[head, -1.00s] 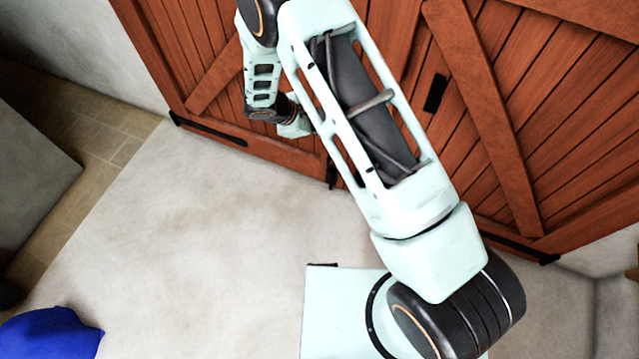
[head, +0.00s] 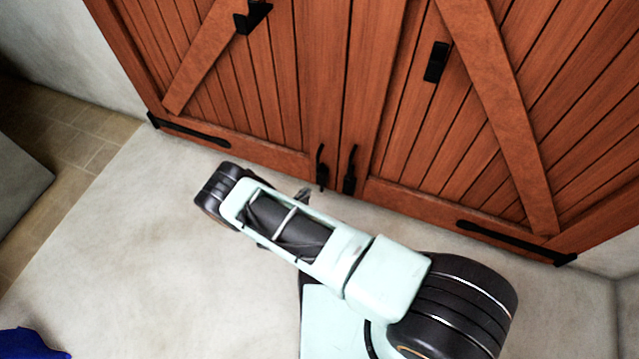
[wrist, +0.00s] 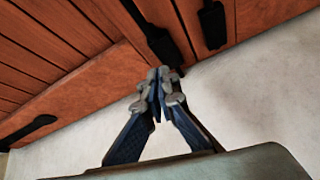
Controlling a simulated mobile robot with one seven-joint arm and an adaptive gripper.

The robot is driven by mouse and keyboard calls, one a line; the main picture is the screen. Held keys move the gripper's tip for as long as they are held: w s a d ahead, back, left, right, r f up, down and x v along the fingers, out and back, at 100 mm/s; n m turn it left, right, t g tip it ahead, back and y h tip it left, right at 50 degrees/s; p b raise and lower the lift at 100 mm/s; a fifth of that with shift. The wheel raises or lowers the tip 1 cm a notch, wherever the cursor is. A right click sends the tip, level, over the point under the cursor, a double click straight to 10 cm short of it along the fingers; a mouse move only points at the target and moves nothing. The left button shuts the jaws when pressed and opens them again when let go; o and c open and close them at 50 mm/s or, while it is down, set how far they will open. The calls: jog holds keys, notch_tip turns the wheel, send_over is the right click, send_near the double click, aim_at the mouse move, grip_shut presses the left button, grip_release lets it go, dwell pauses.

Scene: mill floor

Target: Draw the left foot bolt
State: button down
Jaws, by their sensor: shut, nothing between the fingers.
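The left foot bolt (head: 322,168) is a black upright bolt at the bottom of the left door leaf, beside the middle seam. It also shows in the wrist view (wrist: 157,38), just beyond my fingertips. My gripper (wrist: 160,76) is shut and empty, its tips overlapping the bolt's lower end in that view; I cannot tell whether they touch. In the head view only a small grey part of my gripper (head: 303,194) shows past my arm, just below and left of the bolt. A matching right foot bolt (head: 349,170) stands on the right leaf.
The red-brown plank doors (head: 420,130) look closed. Black strap hinges lie low on the left (head: 190,132) and right (head: 515,243). A black latch plate (head: 436,62) and a bracket (head: 253,16) sit higher. The pale floor (head: 130,260) is clear; a blue object (head: 30,345) lies lower left.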

jog(key=shift+f+n+t+y+b, duration=0.35)
jog(key=shift+f+n+y, duration=0.2)
jog(key=shift+f, duration=0.95)
jog(key=f+b+x, duration=0.1)
jog(key=b+x, duration=0.4)
jog(key=x, duration=0.5)
jog(key=shift+w+d+r, duration=0.1)
jog(key=shift+d+r, duration=0.15)
jog(key=shift+r, duration=0.55)
jog(key=shift+d+r, duration=0.2)
jog(key=shift+r, duration=0.6)
jog(key=shift+w+d+r, duration=0.1)
jog(key=shift+d+r, duration=0.15)
jog(key=shift+r, duration=0.5)
jog(key=shift+r, duration=0.1)
